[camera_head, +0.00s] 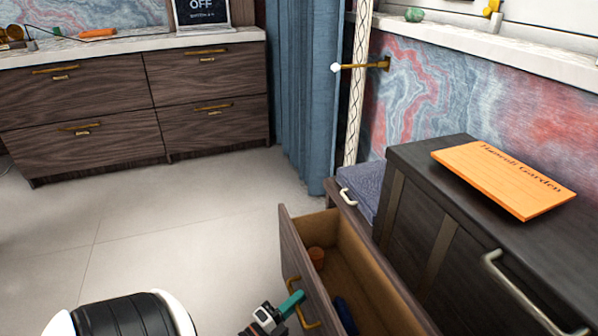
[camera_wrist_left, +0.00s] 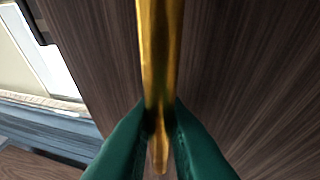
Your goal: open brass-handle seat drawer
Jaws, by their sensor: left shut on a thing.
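The seat drawer (camera_head: 292,247) stands pulled out from the bench at the lower middle of the head view, its inside showing. Its brass handle (camera_head: 305,318) is on the wooden front. My left gripper (camera_head: 291,303), with green fingers, is at the handle. In the left wrist view the green fingers (camera_wrist_left: 160,135) are closed around the brass handle bar (camera_wrist_left: 160,50), against the dark wood front. Inside the drawer are a small orange-brown round thing (camera_head: 316,254) and a dark blue thing (camera_head: 345,315). My right gripper is not in view.
A blue cushion (camera_head: 362,183) lies on the bench beside a dark cabinet (camera_head: 420,165) with an orange board (camera_head: 503,178) on top. Another drawer unit (camera_head: 80,100) stands at the back left beside a blue curtain (camera_head: 305,90). The floor (camera_head: 180,235) between is clear.

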